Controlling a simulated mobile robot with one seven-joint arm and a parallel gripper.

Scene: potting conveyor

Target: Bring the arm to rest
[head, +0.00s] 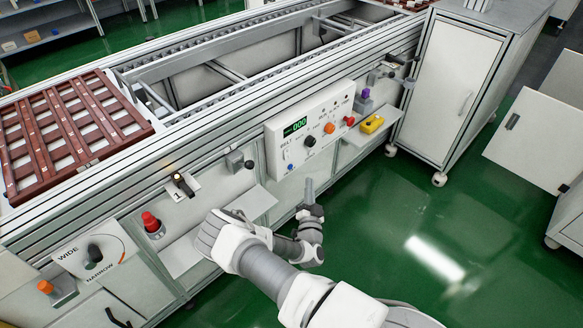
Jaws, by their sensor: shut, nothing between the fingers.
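My gripper (309,193) shows in the head view in front of the conveyor's side. Its fingers point up and are together, with nothing held. It is below the white control panel (309,128) and looks apart from it. My arm reaches in from the bottom right, with its bend near the conveyor's front face. The conveyor (215,109) runs diagonally from lower left to upper right.
A red-brown slatted tray (130,128) lies on the conveyor's left end. A red button (151,221), a black lever (183,184) and a WIDE/NARROW dial (94,253) are on its front. A white cabinet (455,85) stands at right. Green floor (400,215) is clear between.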

